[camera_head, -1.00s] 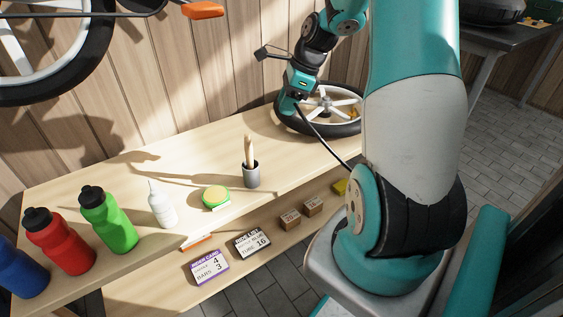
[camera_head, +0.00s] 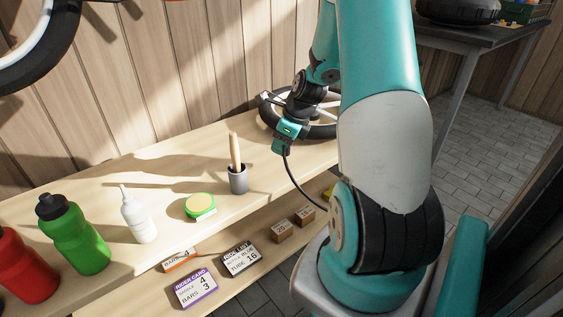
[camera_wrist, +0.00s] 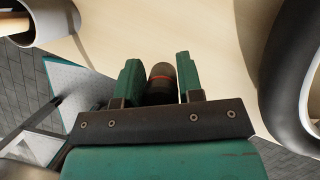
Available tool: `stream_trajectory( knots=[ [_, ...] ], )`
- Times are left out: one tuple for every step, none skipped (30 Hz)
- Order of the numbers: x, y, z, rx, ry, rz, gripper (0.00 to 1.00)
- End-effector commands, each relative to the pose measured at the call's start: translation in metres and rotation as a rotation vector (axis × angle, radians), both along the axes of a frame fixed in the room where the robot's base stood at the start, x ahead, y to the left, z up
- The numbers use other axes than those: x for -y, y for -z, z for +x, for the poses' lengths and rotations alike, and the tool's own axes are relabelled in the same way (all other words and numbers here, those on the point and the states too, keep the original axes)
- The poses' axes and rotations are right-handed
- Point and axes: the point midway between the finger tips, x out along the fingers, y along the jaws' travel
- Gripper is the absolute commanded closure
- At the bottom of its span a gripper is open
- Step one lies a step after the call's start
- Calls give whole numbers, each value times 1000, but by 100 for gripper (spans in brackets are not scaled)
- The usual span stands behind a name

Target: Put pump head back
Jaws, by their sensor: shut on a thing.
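A thin black hose (camera_head: 296,180) hangs from the gripper and curves down to the right past the bench edge, behind my arm. The gripper hangs by the front of a wheel (camera_head: 268,113) lying flat on the bench; the wheel's black tyre also shows at the right of the wrist view (camera_wrist: 281,62). The pump body is not recognisable in either view.
A grey cup (camera_head: 238,183) with a wooden-handled tool stands left of my gripper. Further left are a green and yellow round thing (camera_head: 200,205), a white bottle (camera_head: 139,220) and drinking bottles (camera_head: 76,243). Labelled cards (camera_head: 241,260) and small boxes (camera_head: 282,231) are on the lower shelf.

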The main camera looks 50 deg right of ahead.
Motion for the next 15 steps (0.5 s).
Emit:
stream_trajectory(
  knots=[
    [0, 3, 0, 0, 0, 0, 93],
    [0, 6, 0, 0, -1, 0, 93],
    [0, 9, 0, 0, -1, 0, 93],
    [0, 13, 0, -1, 0, 1, 93],
    [0, 18, 0, -2, -1, 1, 93],
    [0, 26, 0, -3, -1, 1, 93],
    [0, 31, 0, -2, -1, 1, 93],
    [0, 36, 0, -2, -1, 1, 93],
    [0, 42, 0, -3, 0, 1, 93],
    [0, 44, 0, -2, 0, 2, 93],
    [0, 46, 0, -1, 0, 1, 93],
    [0, 46, 0, 0, 0, -1, 93],
    [0, 45, 0, 0, -1, -1, 93],
    [0, 44, 0, 1, 0, -2, 93],
    [0, 44, 0, 0, -1, -1, 93]
  ],
)
